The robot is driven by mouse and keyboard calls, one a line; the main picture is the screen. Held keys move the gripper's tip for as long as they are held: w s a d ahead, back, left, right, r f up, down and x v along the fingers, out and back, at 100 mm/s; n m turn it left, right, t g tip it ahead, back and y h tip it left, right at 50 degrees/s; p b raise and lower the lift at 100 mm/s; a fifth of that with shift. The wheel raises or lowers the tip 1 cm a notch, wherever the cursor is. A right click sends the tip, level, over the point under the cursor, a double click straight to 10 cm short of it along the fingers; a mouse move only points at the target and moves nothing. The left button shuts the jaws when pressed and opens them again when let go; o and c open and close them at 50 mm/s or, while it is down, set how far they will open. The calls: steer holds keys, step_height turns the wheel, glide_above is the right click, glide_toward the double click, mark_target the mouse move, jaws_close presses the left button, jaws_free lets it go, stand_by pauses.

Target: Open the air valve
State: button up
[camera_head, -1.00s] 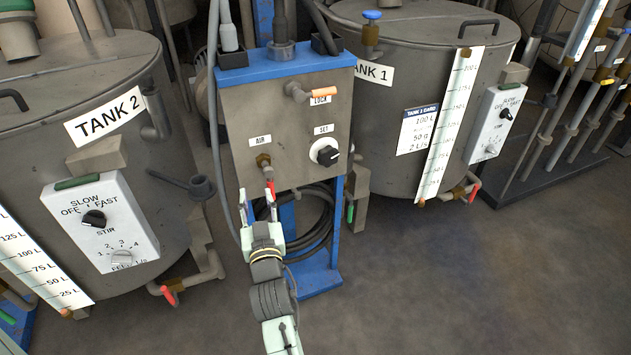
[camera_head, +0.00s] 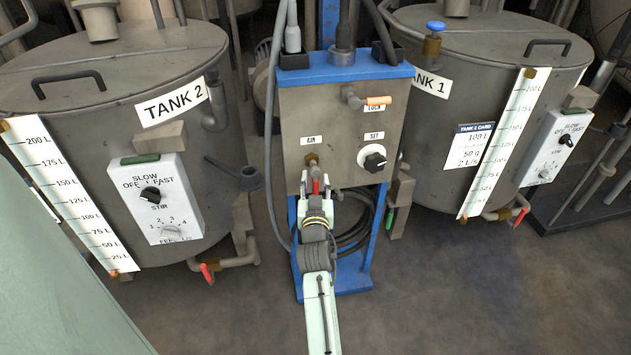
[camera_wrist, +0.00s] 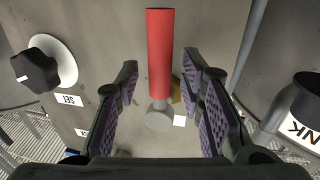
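The air valve (camera_head: 313,161) is a brass fitting under the AIR label (camera_head: 311,141) on the grey panel, with a red handle (camera_head: 316,186) hanging down from it. In the wrist view, which is upside down, the red handle (camera_wrist: 160,55) stands between my two purple-padded fingers, with clear gaps on both sides. My gripper (camera_head: 318,190) is open at the panel's lower edge, in line with the handle in the head view. I cannot tell how deep the handle is between the fingers. No finger appears to touch it.
To the valve's right are the black SET knob (camera_head: 375,159) and, higher, the orange-handled LOCK valve (camera_head: 378,100). Tank 2 (camera_head: 95,85) stands left and Tank 1 (camera_head: 480,75) right. A hose coil (camera_head: 355,222) hangs below the panel. Floor at the front right is clear.

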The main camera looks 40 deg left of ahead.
jaws_close()
stand_by(0.5)
stand_by(0.4)
